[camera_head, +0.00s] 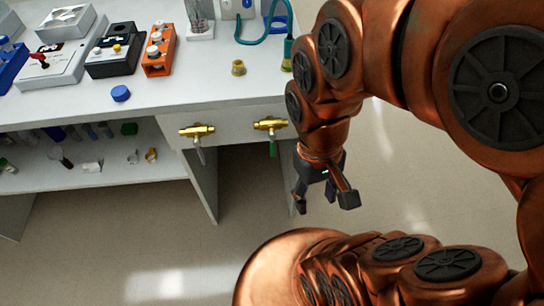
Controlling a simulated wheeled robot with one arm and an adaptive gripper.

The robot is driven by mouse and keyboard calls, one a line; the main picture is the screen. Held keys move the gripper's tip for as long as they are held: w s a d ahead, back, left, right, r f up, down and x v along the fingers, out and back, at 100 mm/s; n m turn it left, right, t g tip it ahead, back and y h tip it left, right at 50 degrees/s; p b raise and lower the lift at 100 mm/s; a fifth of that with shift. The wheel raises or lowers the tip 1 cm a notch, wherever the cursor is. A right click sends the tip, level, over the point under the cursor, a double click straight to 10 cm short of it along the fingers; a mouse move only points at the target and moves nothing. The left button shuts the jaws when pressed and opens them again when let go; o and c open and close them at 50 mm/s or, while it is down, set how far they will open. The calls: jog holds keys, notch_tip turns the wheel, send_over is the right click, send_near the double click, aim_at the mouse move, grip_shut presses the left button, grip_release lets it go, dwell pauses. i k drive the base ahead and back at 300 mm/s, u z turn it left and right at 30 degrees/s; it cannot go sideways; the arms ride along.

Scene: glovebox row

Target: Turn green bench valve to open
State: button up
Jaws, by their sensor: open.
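The green bench valve (272,149) shows as a green lever hanging straight down from a brass body (269,124) on the front panel of the bench. A second brass valve (197,131) with a pale grey lever (200,152) sits to its left on the same panel. My gripper (325,199) is open and empty, to the right of and below the green lever. It is apart from the lever and points down over the floor. Nothing hides the green lever.
The white bench top (200,90) carries several devices, including an orange block (159,50), a blue cap (121,93) and a brass-coloured fitting (238,68). A lower shelf (95,178) holds small vials. The floor in front of the bench is clear.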

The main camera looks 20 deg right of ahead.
aim_at(272, 135)
jog(key=z, duration=1.1)
jog(key=k, duration=1.15)
jog(key=u, duration=1.35)
